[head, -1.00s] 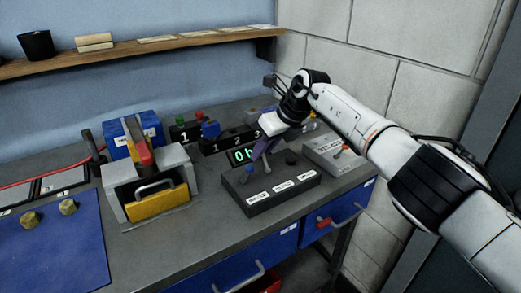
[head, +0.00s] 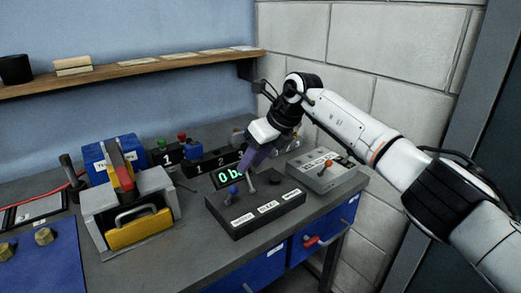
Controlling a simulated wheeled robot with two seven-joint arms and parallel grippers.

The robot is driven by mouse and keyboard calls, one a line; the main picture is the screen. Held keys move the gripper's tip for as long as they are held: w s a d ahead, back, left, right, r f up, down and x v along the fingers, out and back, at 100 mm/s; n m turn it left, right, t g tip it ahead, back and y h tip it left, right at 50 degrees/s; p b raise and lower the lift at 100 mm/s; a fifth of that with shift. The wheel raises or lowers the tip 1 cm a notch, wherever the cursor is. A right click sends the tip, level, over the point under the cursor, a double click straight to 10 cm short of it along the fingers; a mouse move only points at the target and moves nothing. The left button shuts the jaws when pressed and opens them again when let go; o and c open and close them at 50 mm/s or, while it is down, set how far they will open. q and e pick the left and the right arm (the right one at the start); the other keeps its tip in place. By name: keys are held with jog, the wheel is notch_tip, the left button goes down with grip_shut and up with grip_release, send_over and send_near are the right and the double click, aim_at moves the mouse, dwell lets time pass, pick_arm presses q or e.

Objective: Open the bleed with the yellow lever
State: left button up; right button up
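My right gripper (head: 253,155) points down in front of the wall, over the back edge of the black control box (head: 258,213). Its purple finger is seen side-on, so its opening cannot be told. The box carries white labels, a blue-knobbed lever (head: 233,189) and a grey lever (head: 252,185) just below the fingertips; I cannot tell whether they touch it. A small yellowish part (head: 295,129) shows behind my gripper; I cannot make out whether it is the yellow lever. My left gripper is out of view.
A green-lit display (head: 229,175) stands behind the box. A grey unit with an orange-red knob (head: 328,163) is to its right. A grey housing with a yellow front (head: 139,229) and handle stands left. A wooden shelf (head: 130,70) runs along the wall.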

jog(key=v, duration=0.5)
jog(key=shift+s+d+r+b, duration=0.1)
jog(key=shift+r+b, duration=0.2)
jog(key=shift+b, duration=0.05)
